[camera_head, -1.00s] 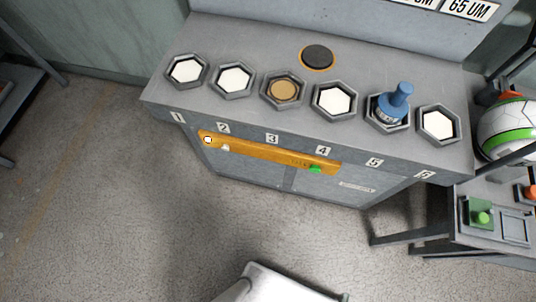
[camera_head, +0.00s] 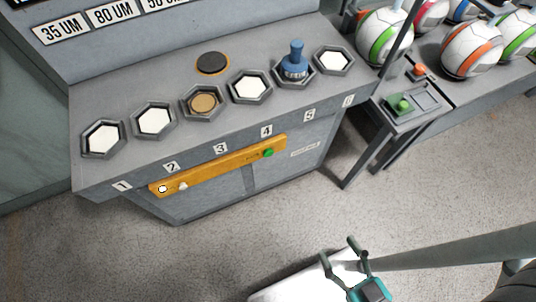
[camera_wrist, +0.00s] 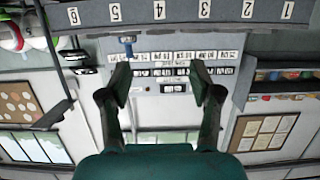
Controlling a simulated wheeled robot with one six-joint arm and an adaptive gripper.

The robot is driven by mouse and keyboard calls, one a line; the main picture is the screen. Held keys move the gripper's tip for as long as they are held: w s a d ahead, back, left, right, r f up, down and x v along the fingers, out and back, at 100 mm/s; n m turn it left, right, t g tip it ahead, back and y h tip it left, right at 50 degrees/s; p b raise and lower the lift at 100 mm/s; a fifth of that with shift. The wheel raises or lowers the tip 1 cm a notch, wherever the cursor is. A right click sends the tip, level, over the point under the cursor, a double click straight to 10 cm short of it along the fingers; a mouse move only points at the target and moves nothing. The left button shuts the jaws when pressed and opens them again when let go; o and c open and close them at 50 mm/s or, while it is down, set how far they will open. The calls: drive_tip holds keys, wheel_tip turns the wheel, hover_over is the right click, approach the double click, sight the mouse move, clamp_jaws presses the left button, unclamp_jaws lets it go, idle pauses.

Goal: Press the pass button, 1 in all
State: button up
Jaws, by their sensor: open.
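A green button (camera_head: 402,105) on a small green box stands on a low side table (camera_head: 381,117) right of the grey machine. An orange-red button (camera_head: 420,69) sits behind it. Another green button (camera_head: 268,153) is on the machine's yellow front bar (camera_head: 222,165), with a white one (camera_head: 183,185) at its left part. I cannot read which is the pass button. My gripper (camera_head: 338,250) is open and empty over the floor at the lower right, well apart from all the buttons. In the wrist view its open fingers (camera_wrist: 158,72) face the machine, which appears upside down.
The machine's top (camera_head: 130,98) has numbered hexagonal sockets, one with a blue-handled tool (camera_head: 296,62). Several balls (camera_head: 472,50) lie on a rack at the upper right. A dark post stands beside the side table. The floor (camera_head: 230,245) before the machine is clear.

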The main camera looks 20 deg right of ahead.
idle(0.3)
clamp_jaws()
idle(1.2)
